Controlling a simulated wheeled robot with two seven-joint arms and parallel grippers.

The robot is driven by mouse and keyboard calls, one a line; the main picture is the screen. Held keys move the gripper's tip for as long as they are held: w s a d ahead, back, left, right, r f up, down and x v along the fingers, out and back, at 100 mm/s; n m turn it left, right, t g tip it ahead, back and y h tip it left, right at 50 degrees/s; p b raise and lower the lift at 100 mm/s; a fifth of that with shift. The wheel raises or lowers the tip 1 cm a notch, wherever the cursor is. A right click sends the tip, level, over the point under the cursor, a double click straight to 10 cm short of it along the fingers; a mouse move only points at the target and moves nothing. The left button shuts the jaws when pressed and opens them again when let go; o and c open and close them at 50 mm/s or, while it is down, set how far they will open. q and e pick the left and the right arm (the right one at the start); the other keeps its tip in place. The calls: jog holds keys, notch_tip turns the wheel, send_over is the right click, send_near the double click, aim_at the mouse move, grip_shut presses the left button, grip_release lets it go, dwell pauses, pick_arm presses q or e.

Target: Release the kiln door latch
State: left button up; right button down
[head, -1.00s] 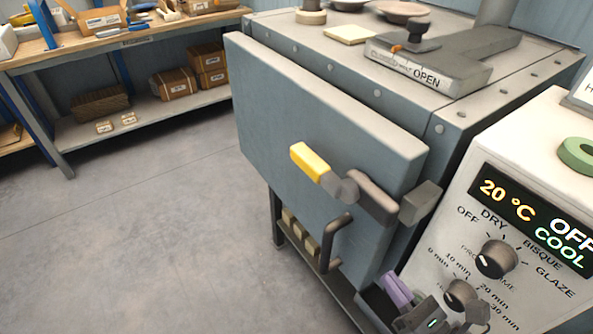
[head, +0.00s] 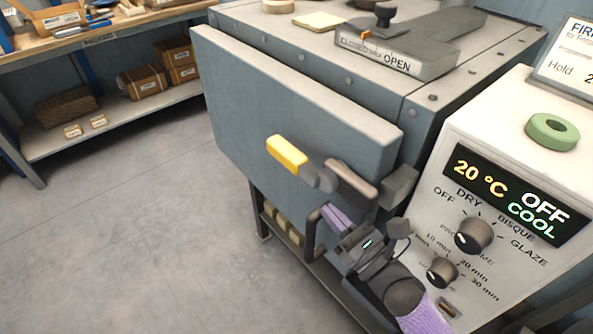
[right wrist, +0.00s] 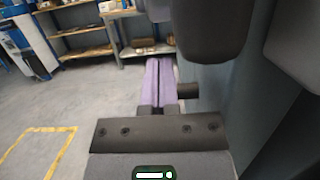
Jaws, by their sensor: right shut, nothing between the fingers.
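The kiln door (head: 290,110) is a blue-grey slab, and it appears closed. Its latch lever has a yellow grip (head: 287,152) pointing up and left, a dark pivot, and a grey bar (head: 350,178) reaching right to a dark catch block (head: 398,187). A dark door handle (head: 309,235) is below the latch. My right gripper (head: 328,213) is below the latch bar, beside the top of the handle, its purple fingers shut and empty. The right wrist view shows the fingers (right wrist: 158,80) together, with large dark latch parts (right wrist: 210,30) close above. My left gripper is out of view.
A control panel (head: 480,220) reading 20 °C, OFF and COOL stands close to the right of my right arm. The kiln top holds a vent slider (head: 400,55) marked OPEN. A shelf with boxes (head: 140,82) is at back left. The floor (head: 150,230) at left is clear.

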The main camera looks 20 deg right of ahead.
aim_at(296, 174)
jog(key=x, duration=1)
jog(key=shift+w, duration=0.1)
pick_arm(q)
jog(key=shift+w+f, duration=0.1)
